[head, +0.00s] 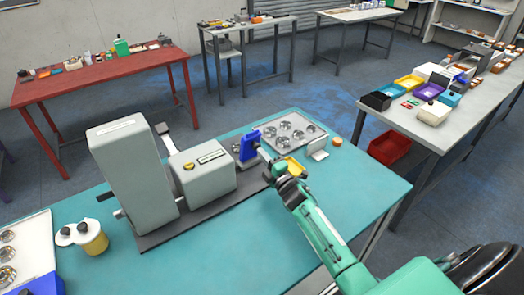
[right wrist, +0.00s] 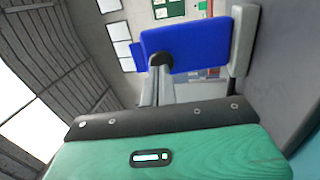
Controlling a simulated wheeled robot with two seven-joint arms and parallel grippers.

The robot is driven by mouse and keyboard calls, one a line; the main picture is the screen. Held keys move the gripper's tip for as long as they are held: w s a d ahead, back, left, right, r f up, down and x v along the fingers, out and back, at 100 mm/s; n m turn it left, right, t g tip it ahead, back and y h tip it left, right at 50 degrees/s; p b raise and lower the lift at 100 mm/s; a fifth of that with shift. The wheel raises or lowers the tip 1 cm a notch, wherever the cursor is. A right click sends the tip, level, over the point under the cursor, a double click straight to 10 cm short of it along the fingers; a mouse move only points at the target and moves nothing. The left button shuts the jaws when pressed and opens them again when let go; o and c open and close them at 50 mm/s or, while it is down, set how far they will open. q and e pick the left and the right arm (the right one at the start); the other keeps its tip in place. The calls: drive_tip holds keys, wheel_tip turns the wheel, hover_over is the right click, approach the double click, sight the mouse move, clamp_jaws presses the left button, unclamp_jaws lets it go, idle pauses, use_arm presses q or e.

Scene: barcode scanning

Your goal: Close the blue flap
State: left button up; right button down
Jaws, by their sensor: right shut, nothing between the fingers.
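The blue flap (head: 250,146) stands up at the right end of the grey machine (head: 203,171) on the teal table. My right gripper (head: 264,154) reaches it from the lower right and is shut, with nothing between its fingers. In the right wrist view the flap is a broad blue plate (right wrist: 205,43). The closed dark fingertips (right wrist: 161,60) overlap its lower left part; whether they touch it I cannot tell. A grey upright piece (right wrist: 242,40) is beside the flap's right edge. My left gripper is not in view.
A tall grey housing (head: 133,172) and a yellow-white jar (head: 92,238) stand to the left. The table's front middle is clear.

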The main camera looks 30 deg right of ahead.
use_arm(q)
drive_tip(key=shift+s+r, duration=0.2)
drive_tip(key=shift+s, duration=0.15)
use_arm(e)
drive_tip(key=shift+w+r, duration=0.1)
drive_tip(key=shift+w, duration=0.3)
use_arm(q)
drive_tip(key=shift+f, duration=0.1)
use_arm(e)
drive_tip(key=shift+r, duration=0.1)
